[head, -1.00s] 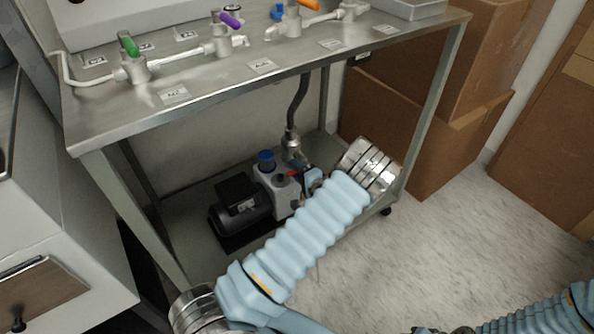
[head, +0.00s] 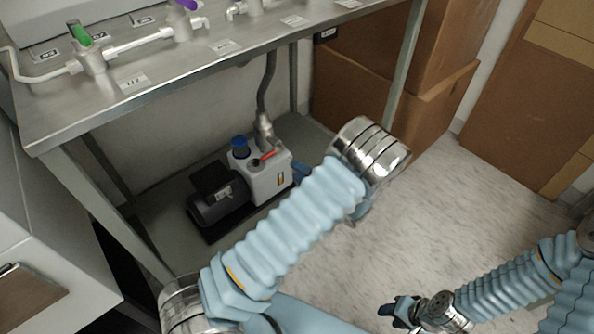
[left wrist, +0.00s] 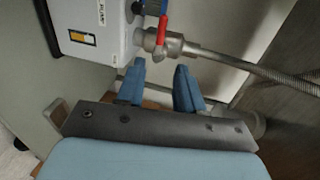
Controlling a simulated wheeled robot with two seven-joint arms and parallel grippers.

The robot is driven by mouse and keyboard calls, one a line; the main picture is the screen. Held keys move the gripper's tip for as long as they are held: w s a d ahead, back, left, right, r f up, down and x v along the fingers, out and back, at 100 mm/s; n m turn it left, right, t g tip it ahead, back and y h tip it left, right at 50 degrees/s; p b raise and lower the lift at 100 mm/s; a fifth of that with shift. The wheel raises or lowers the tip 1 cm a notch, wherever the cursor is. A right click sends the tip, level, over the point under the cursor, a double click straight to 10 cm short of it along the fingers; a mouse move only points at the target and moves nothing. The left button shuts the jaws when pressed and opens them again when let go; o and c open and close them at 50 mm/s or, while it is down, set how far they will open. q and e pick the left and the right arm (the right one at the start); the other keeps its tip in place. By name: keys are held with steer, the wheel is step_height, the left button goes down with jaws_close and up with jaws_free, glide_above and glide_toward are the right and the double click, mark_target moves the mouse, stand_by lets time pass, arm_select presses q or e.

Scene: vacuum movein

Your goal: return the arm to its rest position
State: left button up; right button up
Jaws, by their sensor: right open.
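My left arm crosses the middle of the head view, and its metal wrist is in front of the lower shelf's right end. The left gripper is mostly hidden behind this arm. A blue finger shows beside the pump (head: 268,180). In the left wrist view the left gripper (left wrist: 160,70) has two blue fingers apart with nothing between them. Its fingertips are just short of the pump's red-handled valve (left wrist: 162,28), apart from it as far as I can tell. My right gripper (head: 393,309) is low in the head view, open, with dark fingers over the floor.
The pump stands on the lower shelf of a steel cart (head: 160,88). A flexible metal hose (left wrist: 250,66) runs from its valve. Valves with coloured handles are on the cart top. Cardboard boxes (head: 365,110) stand behind. A white cabinet (head: 45,240) is at left. The floor (head: 440,190) at right is clear.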

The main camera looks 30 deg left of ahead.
arm_select(q)
steer(key=s+d+f+n+h, duration=0.1)
steer(key=s+d+f+h, duration=0.15)
steer(key=f+h, duration=0.35)
steer(key=s+d+f+n+h, duration=0.1)
steer(key=s+f+h, duration=0.25)
steer(key=f, duration=0.45)
steer(key=s+d+n+g+h, duration=0.4)
steer(key=s+d+h, duration=0.5)
steer(key=s, duration=0.7)
steer(key=d+g, duration=0.1)
steer(key=d, duration=0.2)
steer(key=shift+d, duration=0.3)
steer(key=shift+f, duration=0.1)
